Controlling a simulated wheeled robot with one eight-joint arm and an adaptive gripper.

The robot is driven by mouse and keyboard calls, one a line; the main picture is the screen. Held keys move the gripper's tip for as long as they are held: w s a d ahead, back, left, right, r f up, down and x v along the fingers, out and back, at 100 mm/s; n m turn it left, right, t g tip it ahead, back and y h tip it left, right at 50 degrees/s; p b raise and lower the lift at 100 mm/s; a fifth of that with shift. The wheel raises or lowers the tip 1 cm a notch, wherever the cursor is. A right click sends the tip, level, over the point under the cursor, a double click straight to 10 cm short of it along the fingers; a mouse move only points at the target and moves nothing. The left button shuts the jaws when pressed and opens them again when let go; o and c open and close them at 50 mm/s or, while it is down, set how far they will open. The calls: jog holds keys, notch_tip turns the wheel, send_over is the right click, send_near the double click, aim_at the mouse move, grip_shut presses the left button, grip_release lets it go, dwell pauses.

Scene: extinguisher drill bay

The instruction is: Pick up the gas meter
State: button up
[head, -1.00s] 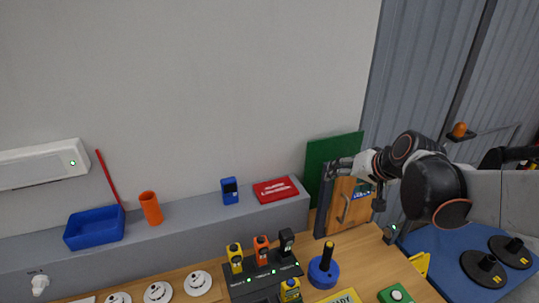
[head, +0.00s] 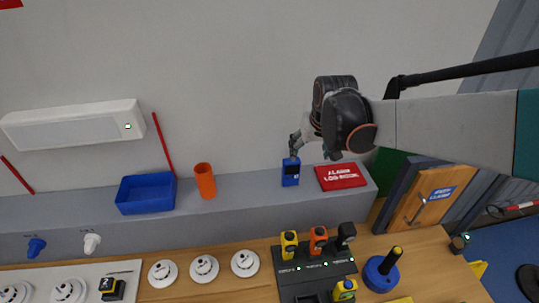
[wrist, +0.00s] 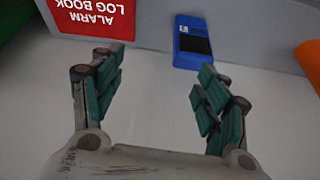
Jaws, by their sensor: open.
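In the wrist view the blue meter (wrist: 193,42) lies just beyond my fingertips, nearer the right finger. My gripper (head: 295,145) is just above the meter in the head view. In the wrist view my gripper (wrist: 160,70) is open, with nothing between its fingers. Other handheld meters, yellow (head: 289,245), orange (head: 318,240) and black (head: 346,235), stand in a dark dock on the wooden bench.
The red log book (head: 342,177) lies beside the blue meter. An orange cup (head: 205,181) and a blue tray (head: 146,207) are further left on the grey ledge (head: 245,205). White detectors (head: 204,268) and a blue-based post (head: 381,275) are on the bench. The wall is close behind.

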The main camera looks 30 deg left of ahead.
aim_at(290, 163)
jog(key=s+a+n, duration=0.1)
jog(key=s+a, duration=0.2)
jog(key=s, duration=0.1)
jog(key=x, duration=0.7)
jog(key=shift+w+a+f+b, duration=0.2)
jog(key=shift+f+b, duration=0.1)
jog(key=shift+b, duration=0.1)
jog(key=shift+s+a+f, duration=0.1)
jog(key=shift+a+f, duration=0.05)
jog(key=shift+f, duration=0.05)
jog(key=shift+d+x, duration=0.15)
jog(key=shift+x, duration=1.1)
jog(key=shift+d+x, duration=0.15)
jog(key=shift+x, duration=1.1)
jog(key=shift+w, duration=0.2)
jog(key=c, duration=1.3)
jog(key=shift+o, duration=0.2)
